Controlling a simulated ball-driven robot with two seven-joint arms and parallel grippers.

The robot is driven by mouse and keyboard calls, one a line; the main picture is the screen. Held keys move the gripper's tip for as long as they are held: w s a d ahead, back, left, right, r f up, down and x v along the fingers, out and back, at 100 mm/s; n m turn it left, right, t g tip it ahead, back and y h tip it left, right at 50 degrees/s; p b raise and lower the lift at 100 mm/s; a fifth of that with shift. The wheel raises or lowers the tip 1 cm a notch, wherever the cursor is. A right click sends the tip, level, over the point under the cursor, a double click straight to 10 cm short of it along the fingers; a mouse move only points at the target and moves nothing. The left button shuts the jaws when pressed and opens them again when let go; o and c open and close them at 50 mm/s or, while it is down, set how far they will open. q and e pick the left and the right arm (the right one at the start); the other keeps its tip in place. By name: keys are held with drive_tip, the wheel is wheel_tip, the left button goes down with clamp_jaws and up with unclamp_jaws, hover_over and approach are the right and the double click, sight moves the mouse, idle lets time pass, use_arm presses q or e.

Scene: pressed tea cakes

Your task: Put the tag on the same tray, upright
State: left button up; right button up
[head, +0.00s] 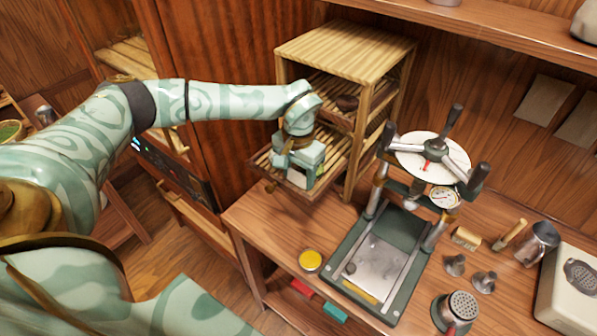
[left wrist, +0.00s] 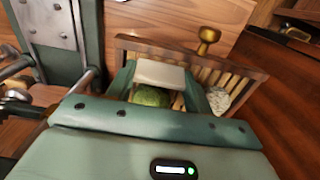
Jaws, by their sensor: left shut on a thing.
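The tag, a small cream piece (left wrist: 160,75), is held between the two fingers of my left gripper (left wrist: 160,88) in the left wrist view. In the head view my left gripper (head: 301,176) is over a slatted wooden tray (head: 265,160) that sticks out from the rack's lower level. The tray also shows in the left wrist view (left wrist: 130,42). A round green cake (left wrist: 150,97) lies below the tag, and a pale patterned round thing (left wrist: 219,101) lies to its right. I cannot tell whether the tag touches the tray. My right gripper is not in view.
The wooden rack (head: 345,52) rises right behind the gripper, with a dark cake (head: 347,102) on an upper level. A press (head: 385,265) stands to the right on the bench. A yellow tin (head: 310,260) sits near the bench's front edge. A brass knob (left wrist: 208,38) projects from the tray.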

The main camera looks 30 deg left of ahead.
use_arm(q)
drive_tip(key=shift+f, duration=0.5)
drive_tip(key=o, duration=1.1)
drive_tip(key=shift+a, duration=0.1)
drive_tip(key=shift+r, duration=0.15)
